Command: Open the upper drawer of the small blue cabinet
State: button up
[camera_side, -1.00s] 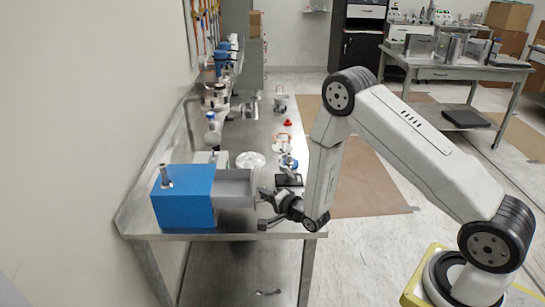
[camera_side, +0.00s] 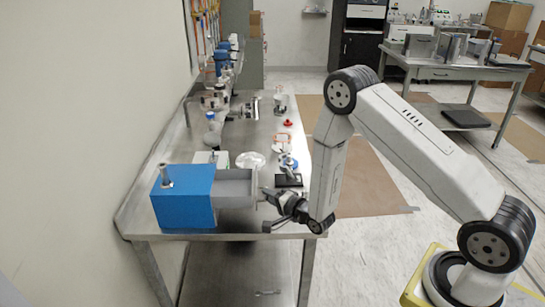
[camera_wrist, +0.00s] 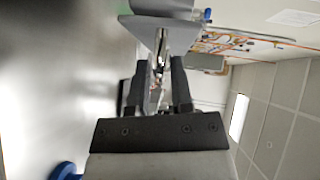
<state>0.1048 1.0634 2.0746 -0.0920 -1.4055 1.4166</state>
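The small blue cabinet (camera_side: 185,205) stands at the near left of the metal table. Its grey upper drawer (camera_side: 236,186) sticks far out to the right, and the inside shows empty. My gripper (camera_side: 264,201) is at the drawer's front end. In the wrist view the drawer front (camera_wrist: 165,28) is a grey panel ahead of my gripper (camera_wrist: 164,72). The exact contact at the fingertips is hard to see. The cabinet's lower front is largely hidden.
A white plate (camera_side: 250,160), a black stand (camera_side: 288,181) and a red-topped item (camera_side: 288,123) lie behind the drawer on the table (camera_side: 262,130). A small metal cylinder (camera_side: 166,174) stands on the cabinet. The near right table edge lies under my gripper.

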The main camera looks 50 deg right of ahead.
jog(key=s+r, duration=0.1)
jog(key=s, duration=0.5)
jog(key=shift+s, duration=0.35)
jog(key=shift+r, duration=0.1)
jog(key=s+a+r+n+g, duration=0.3)
jog(key=s+r+n+g, duration=0.7)
jog(key=s+n+g, duration=0.3)
jog(key=s+n, duration=0.1)
jog(key=n, duration=0.2)
jog(key=shift+s+a+r+g, duration=0.25)
jog(key=shift+s+a+g, duration=0.05)
dwell(0.3)
